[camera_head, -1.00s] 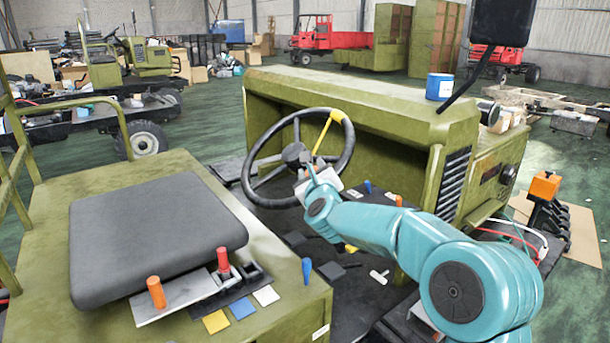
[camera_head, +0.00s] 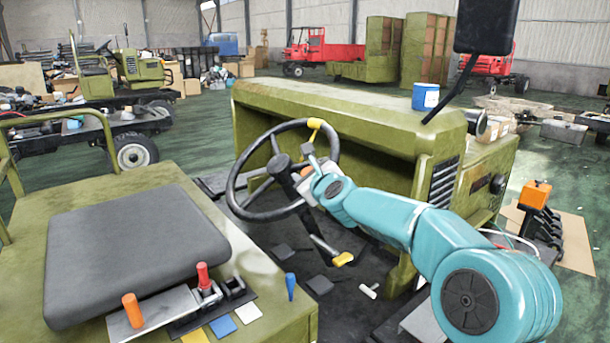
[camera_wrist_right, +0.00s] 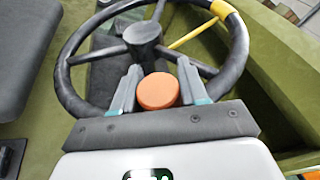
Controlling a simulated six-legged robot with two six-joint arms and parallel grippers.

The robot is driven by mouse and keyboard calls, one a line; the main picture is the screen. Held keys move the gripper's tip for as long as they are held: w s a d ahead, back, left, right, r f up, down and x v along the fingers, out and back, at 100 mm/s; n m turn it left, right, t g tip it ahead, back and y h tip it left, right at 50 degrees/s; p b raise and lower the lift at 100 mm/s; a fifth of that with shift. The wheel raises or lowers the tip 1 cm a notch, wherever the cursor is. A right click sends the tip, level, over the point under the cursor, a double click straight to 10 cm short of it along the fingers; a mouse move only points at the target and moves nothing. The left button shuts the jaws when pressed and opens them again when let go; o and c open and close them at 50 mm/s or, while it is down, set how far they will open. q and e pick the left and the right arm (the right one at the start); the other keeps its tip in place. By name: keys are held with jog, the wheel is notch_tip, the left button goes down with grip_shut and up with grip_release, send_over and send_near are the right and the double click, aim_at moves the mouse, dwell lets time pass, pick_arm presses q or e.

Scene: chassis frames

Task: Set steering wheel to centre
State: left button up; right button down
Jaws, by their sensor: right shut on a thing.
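The black steering wheel (camera_head: 231,187) sits tilted before the green dashboard. A yellow band (camera_head: 314,123) marks its rim at the upper right; the band also shows in the wrist view (camera_wrist_right: 220,8). My right gripper (camera_head: 312,172) is at the wheel's right side. In the wrist view its fingers (camera_wrist_right: 158,88) are closed on both sides of a round orange knob (camera_wrist_right: 158,92) near the lower rim. The knob's joint to the wheel is hidden. The wheel hub (camera_wrist_right: 142,33) lies beyond the fingers. My left gripper is not in view.
The grey seat (camera_head: 130,250) is at the left, with orange (camera_head: 132,310) and red (camera_head: 203,276) levers beside it. The green dashboard (camera_head: 330,110) stands behind the wheel, with a blue can (camera_head: 425,97) on top. Pedals (camera_head: 343,259) are below.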

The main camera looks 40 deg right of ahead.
jog(key=c, duration=0.7)
grip_release()
jog(key=shift+d, duration=0.1)
jog(key=shift+s, duration=0.1)
jog(key=shift+s+a, duration=0.2)
jog(key=shift+a, duration=0.1)
jog(key=b+v, duration=0.1)
jog(key=v, duration=1.4)
jog(key=shift+s, duration=0.3)
